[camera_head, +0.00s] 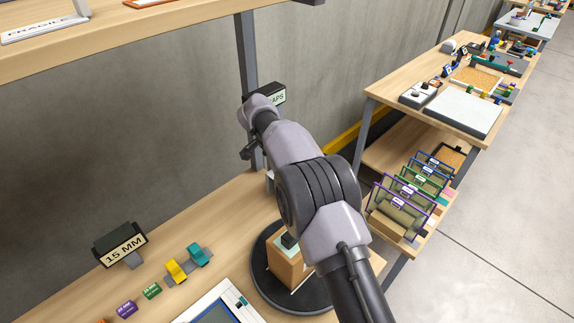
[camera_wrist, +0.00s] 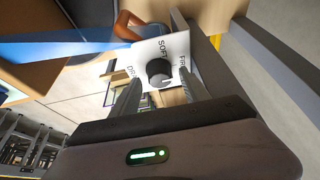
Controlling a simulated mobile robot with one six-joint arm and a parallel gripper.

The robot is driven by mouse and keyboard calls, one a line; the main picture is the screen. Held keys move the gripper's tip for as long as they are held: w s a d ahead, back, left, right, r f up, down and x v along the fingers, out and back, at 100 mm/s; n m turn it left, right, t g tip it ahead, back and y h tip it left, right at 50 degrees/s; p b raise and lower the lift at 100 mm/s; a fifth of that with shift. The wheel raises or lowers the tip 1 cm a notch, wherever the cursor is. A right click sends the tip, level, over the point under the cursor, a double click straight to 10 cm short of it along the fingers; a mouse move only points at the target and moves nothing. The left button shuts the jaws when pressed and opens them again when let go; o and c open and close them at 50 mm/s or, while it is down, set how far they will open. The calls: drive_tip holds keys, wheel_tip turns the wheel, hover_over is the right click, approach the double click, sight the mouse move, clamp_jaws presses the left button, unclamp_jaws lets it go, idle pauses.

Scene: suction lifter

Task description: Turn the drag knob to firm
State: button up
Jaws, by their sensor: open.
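The drag knob (camera_wrist: 159,72) is a dark round knob on a white dial plate (camera_wrist: 178,45) in the wrist view. Where the knob points is too small to tell. My gripper (camera_wrist: 159,84) is open, with one finger to each side of the knob in this view. I cannot tell whether the fingers touch it. In the head view my arm hides the knob and the gripper's fingers.
A cardboard box (camera_head: 285,267) stands on a black round base (camera_head: 262,285) beside my arm. A "15 MM" sign (camera_head: 122,246), yellow (camera_head: 176,271) and teal (camera_head: 199,255) pieces sit on the bench at left. A wall and a post stand behind; another table (camera_head: 405,122) is at right.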

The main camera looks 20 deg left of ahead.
drive_tip(key=p+v, duration=0.1)
drive_tip(key=v, duration=0.4)
drive_tip(key=shift+s+a+r, duration=0.15)
drive_tip(key=shift+r, duration=0.05)
drive_tip(key=s+a, duration=0.5)
drive_tip(key=s, duration=0.5)
drive_tip(key=shift+a+f, duration=0.3)
drive_tip(key=shift+a, duration=0.1)
